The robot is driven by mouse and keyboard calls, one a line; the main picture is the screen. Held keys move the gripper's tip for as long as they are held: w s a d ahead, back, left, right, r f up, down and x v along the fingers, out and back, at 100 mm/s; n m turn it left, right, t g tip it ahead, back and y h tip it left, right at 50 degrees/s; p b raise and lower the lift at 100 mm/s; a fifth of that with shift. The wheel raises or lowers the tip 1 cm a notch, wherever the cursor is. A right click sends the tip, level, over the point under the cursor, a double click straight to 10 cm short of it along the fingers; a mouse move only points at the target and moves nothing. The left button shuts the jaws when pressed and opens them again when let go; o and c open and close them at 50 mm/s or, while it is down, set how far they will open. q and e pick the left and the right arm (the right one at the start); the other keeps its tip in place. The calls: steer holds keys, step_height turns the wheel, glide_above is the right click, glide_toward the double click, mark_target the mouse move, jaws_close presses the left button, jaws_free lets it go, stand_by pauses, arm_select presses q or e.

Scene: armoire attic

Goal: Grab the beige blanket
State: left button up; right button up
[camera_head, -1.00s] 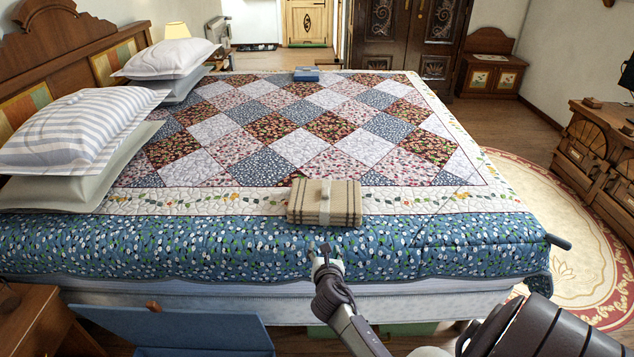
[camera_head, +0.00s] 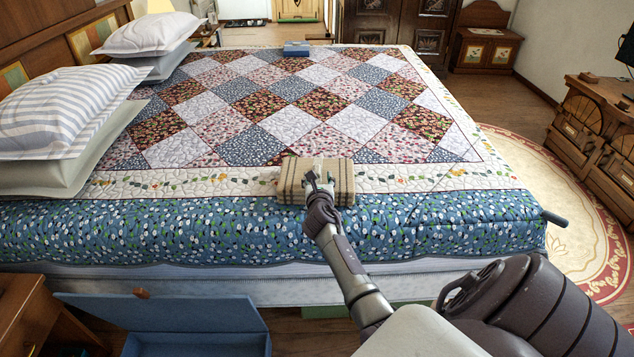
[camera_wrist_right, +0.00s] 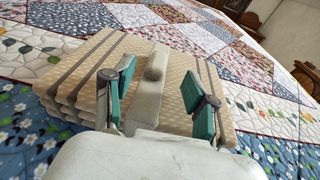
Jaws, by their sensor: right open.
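The beige blanket (camera_head: 342,188) lies folded on the near edge of the bed, with brown stripes and a pale band around it. In the right wrist view the blanket (camera_wrist_right: 98,75) shows as a stack of folded layers with the pale band (camera_wrist_right: 151,78) between my fingers. My right gripper (camera_head: 321,180) is at the blanket's near side. In the right wrist view its teal finger pads (camera_wrist_right: 163,98) stand apart over the blanket's top and near edge. I cannot tell whether they touch it. My left gripper is not in view.
The bed has a patchwork quilt (camera_head: 240,120) with a blue border and several pillows (camera_head: 65,110) at the left. A small blue box (camera_head: 297,49) sits at its far side. An open blue box (camera_head: 180,318) stands below the bed's near edge. The quilt's middle is clear.

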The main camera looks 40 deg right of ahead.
mark_target(317, 171)
steer(key=b+x, duration=0.1)
steer(key=x, duration=0.3)
steer(key=shift+w+f, duration=0.1)
steer(key=shift+f, duration=0.1)
steer(key=shift+a+r, duration=0.1)
jaws_close()
